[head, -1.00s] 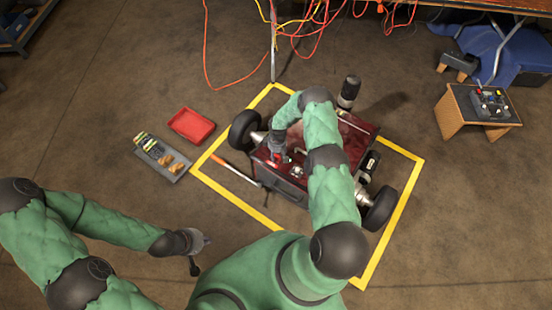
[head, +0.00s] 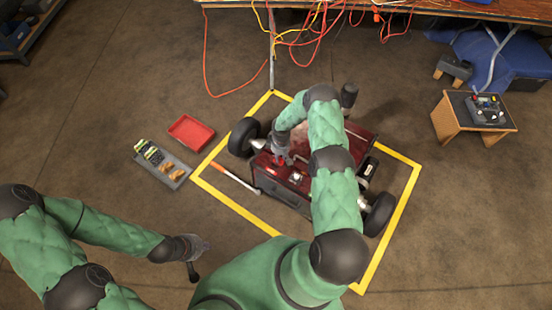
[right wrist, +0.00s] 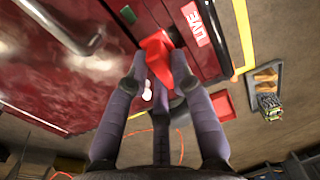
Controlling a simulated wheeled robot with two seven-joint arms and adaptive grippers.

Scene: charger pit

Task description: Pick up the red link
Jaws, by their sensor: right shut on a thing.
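The red link (right wrist: 157,58) is between the fingertips of my right gripper (right wrist: 158,70) in the right wrist view. The gripper is shut on it, beside a white-on-red "LIVE" label (right wrist: 196,24) on the dark red machine (right wrist: 60,70). I cannot tell whether the link still touches the machine. In the head view my right gripper (head: 281,155) is over the left part of the machine (head: 270,180), and my forearm hides much of its top. My left gripper (head: 201,257) is open and empty above the floor at lower left.
Yellow tape (head: 248,218) frames the machine on the floor. A red tray (head: 191,132) and a grey tray (head: 170,173) with small parts lie to its left. An orange-handled tool (head: 235,178) lies beside it. A small table (head: 450,118) with a control box stands right.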

